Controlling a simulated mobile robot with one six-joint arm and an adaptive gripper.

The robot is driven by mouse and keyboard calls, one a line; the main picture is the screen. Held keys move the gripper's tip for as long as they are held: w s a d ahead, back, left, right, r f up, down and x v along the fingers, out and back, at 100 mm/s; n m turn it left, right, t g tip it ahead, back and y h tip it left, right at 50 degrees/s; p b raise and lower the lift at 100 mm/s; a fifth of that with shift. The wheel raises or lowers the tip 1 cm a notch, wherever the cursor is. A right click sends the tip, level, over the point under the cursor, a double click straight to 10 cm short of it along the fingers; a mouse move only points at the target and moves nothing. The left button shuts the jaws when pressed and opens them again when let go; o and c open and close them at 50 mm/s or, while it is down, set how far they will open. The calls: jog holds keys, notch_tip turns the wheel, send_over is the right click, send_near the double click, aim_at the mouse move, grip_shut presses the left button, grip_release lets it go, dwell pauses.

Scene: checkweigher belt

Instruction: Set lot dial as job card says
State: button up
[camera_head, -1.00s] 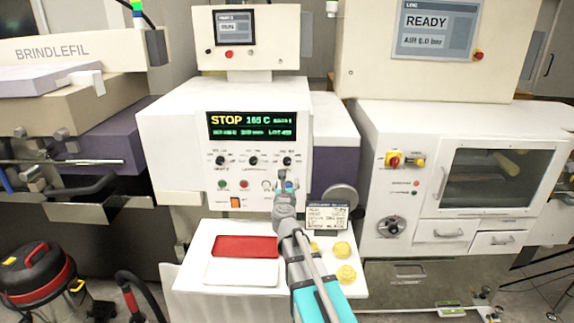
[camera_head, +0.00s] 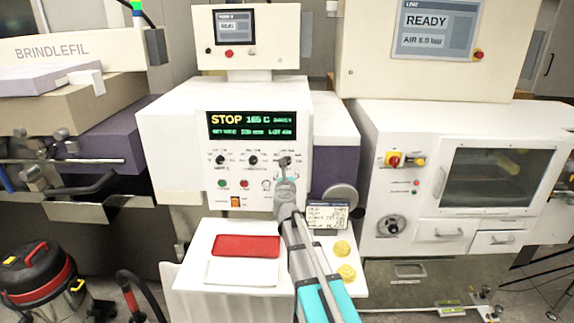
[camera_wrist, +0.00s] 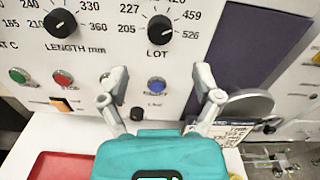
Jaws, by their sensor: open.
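The black lot dial (camera_wrist: 160,29) is on the white panel in the wrist view, with numbers around it including 205, 227, 459 and 526. Its pointer is too small to read surely. My gripper (camera_wrist: 161,82) is open and empty, its fingers apart below the dial and not around it. The panel display (camera_head: 252,125) reads STOP and 165 C.
The length dial (camera_wrist: 60,23) is left of the lot dial. Below are a red tray (camera_head: 247,246) and yellow round pieces (camera_head: 342,249). A round grey disc (camera_wrist: 247,107) is at right.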

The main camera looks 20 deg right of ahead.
jog(key=x, duration=0.7)
jog(key=shift+w, duration=0.15)
grip_shut()
dwell(0.3)
